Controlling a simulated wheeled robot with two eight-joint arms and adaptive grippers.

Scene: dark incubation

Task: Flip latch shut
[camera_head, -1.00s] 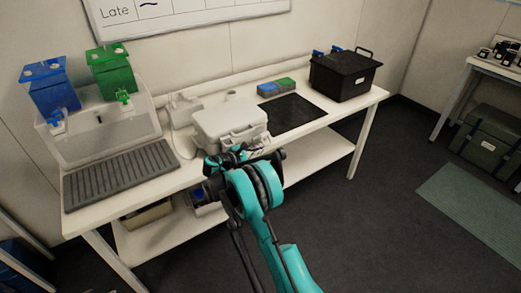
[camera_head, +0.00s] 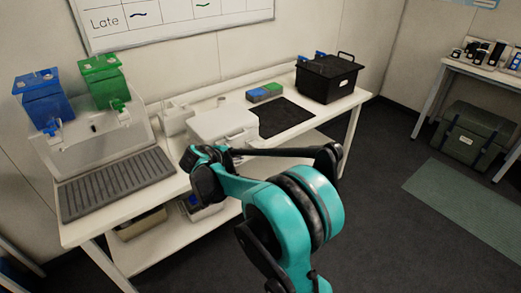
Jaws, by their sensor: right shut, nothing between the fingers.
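A white case (camera_head: 222,123) with its lid down stands on the bench near the middle. Its front face, where a latch would sit, is mostly hidden behind my right arm, so I cannot tell how the latch stands. My right gripper (camera_head: 207,155) is shut and empty just in front of the case's lower left front. My own teal and black arm links cover much of it, and I cannot tell whether it touches the case. My left gripper is not in view.
Blue (camera_head: 45,97) and green (camera_head: 103,82) containers stand at the bench's left, behind a dark ribbed mat (camera_head: 115,183). A black pad (camera_head: 287,117) and a black lidded box (camera_head: 327,78) are to the right. Small blue and green blocks (camera_head: 265,92) lie behind the pad.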

